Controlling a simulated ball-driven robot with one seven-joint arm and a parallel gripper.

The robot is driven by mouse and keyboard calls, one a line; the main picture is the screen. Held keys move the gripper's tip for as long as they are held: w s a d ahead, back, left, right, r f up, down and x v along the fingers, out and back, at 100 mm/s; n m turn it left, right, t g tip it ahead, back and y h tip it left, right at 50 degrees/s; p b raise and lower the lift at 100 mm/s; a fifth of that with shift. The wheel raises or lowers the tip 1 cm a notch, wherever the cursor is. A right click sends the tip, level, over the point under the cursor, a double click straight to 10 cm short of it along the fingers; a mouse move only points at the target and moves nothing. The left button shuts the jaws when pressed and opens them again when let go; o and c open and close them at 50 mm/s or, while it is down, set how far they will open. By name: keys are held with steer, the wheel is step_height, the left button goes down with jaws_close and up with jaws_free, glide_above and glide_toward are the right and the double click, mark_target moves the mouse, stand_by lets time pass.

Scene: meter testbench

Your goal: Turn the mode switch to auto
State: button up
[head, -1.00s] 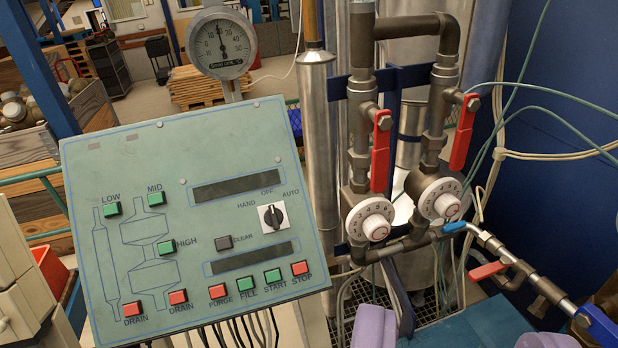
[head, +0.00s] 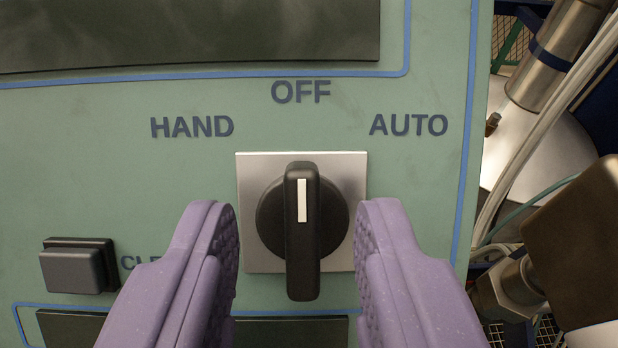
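The mode switch (head: 302,230) is a black rotary knob with a raised handle on a square silver plate (head: 257,172). Its white mark points straight up at the OFF label (head: 301,92). The HAND label (head: 192,127) is to the upper left and the AUTO label (head: 409,125) to the upper right. My gripper (head: 297,240) is open, with its two purple fingers on either side of the knob. A gap shows between each finger and the handle. The tips overlap the plate's side edges in view; their depth from the panel is hard to tell.
The green panel (head: 80,160) fills most of the view. A dark clear button (head: 80,266) sits just left of the left finger. A dark display window (head: 190,30) is above. Brown pipework (head: 580,250) and cables stand past the panel's right edge.

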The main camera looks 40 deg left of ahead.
steer(key=shift+w+f, duration=0.1)
steer(key=shift+w, duration=0.2)
steer(key=shift+c, duration=0.4)
jaws_close()
